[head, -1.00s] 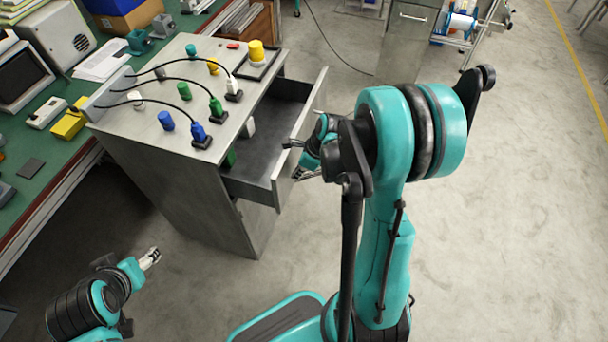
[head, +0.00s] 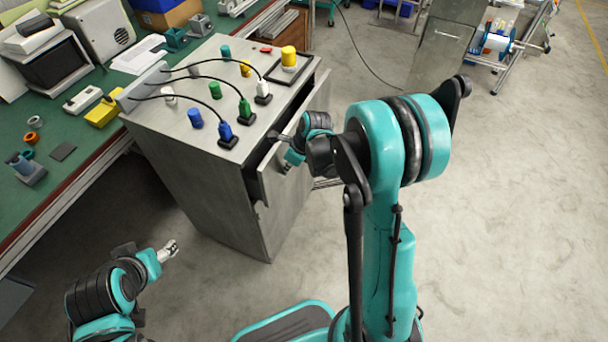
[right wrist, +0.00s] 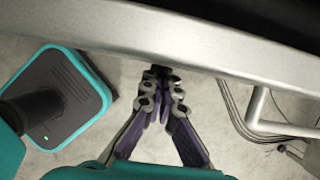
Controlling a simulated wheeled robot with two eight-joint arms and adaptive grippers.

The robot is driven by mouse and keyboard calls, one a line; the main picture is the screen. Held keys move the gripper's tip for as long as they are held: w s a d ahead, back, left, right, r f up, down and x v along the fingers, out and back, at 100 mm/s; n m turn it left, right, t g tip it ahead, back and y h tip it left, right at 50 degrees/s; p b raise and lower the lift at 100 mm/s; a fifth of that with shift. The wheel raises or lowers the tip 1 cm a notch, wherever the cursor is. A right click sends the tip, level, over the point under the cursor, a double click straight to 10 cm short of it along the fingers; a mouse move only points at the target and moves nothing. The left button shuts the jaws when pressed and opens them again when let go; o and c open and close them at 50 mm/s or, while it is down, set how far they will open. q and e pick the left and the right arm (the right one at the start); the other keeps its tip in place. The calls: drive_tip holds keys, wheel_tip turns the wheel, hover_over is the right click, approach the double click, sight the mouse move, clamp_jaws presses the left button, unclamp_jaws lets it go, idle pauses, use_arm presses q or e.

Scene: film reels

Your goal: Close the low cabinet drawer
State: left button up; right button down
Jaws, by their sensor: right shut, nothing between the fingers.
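The grey metal cabinet (head: 205,185) stands left of centre in the head view. In the head view the right wrist is at the drawer's outer side and mostly hides the fingers. My left gripper (head: 170,250) is low at the left, away from the cabinet; its finger gap is too small to judge.
Coloured plugs, black cables and a yellow-capped cylinder (head: 289,58) stand on the cabinet top. A green workbench (head: 50,185) with tools runs along the left. Another grey cabinet (head: 438,55) stands at the back. The floor (head: 510,220) at the right is clear.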

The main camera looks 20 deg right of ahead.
drive_tip(key=w+a, duration=0.1)
drive_tip(key=w, duration=0.1)
drive_tip(key=w+a, duration=0.2)
drive_tip(key=shift+w+a, duration=0.15)
drive_tip(key=shift+a, duration=0.15)
use_arm(q)
drive_tip(key=shift+d, duration=0.1)
use_arm(e)
drive_tip(key=shift+r, duration=0.1)
